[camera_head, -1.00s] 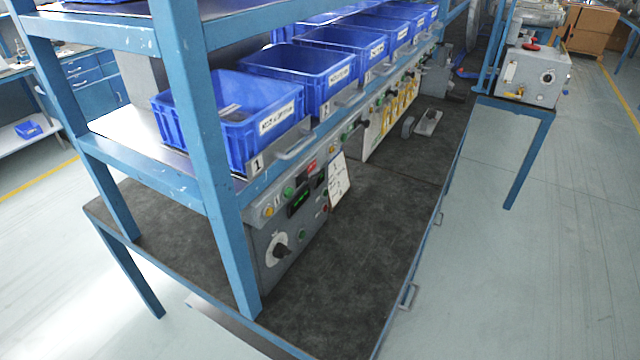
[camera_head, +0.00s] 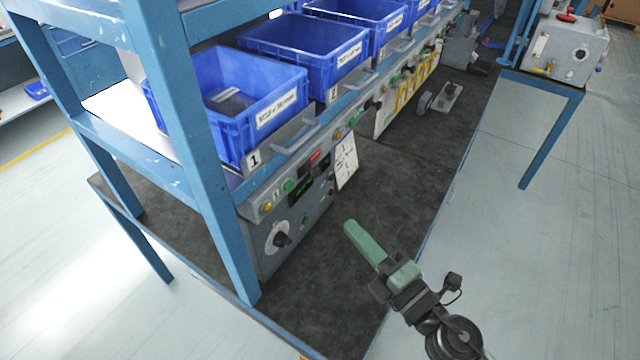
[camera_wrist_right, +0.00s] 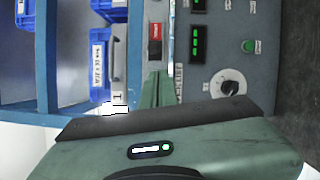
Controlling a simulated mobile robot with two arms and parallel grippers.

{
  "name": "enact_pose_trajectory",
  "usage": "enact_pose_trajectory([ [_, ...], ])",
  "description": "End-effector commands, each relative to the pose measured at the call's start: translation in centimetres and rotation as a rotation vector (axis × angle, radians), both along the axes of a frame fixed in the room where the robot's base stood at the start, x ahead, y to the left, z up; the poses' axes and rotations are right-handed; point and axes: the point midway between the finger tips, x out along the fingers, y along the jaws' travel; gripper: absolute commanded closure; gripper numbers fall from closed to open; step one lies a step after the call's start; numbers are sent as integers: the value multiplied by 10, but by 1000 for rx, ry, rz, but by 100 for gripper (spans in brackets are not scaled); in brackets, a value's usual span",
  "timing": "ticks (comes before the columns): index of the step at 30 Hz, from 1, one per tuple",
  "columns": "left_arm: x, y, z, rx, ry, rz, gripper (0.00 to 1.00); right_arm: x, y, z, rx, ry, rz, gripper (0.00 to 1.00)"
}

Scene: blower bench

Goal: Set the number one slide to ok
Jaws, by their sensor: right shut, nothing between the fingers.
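A number 1 label (camera_head: 253,161) is on the shelf edge under the nearest blue bin. Below it, on the grey panel's upper strip, a small part with a red face (camera_head: 315,155) sits between coloured buttons. It also shows in the right wrist view (camera_wrist_right: 155,32), with a dark section beside it; I cannot read its marking or be sure it is the number one slide. My right gripper (camera_head: 352,230) has green fingers, shut and empty, above the dark bench mat in front of the panel, apart from it. In the right wrist view the fingertips (camera_wrist_right: 157,76) point toward the strip. My left gripper is not in view.
The panel also has a rotary knob (camera_head: 281,239), green displays (camera_head: 301,190) and a hanging white sheet (camera_head: 346,162). A metal handle (camera_head: 296,139) sticks out from the shelf edge. A blue post (camera_head: 190,150) stands at the left. The dark mat (camera_head: 395,190) is clear nearby.

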Motion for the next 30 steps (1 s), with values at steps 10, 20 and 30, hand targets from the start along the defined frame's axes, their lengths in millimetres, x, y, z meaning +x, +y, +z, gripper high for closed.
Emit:
enact_pose_trajectory([
  [10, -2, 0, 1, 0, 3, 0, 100, -17, 24, -2, -133, -72, 120, 100],
  [20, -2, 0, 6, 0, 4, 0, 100, -10, 29, 1, -128, -73, 117, 100],
  [30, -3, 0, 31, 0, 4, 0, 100, 38, 74, 9, -126, -74, 116, 100],
])
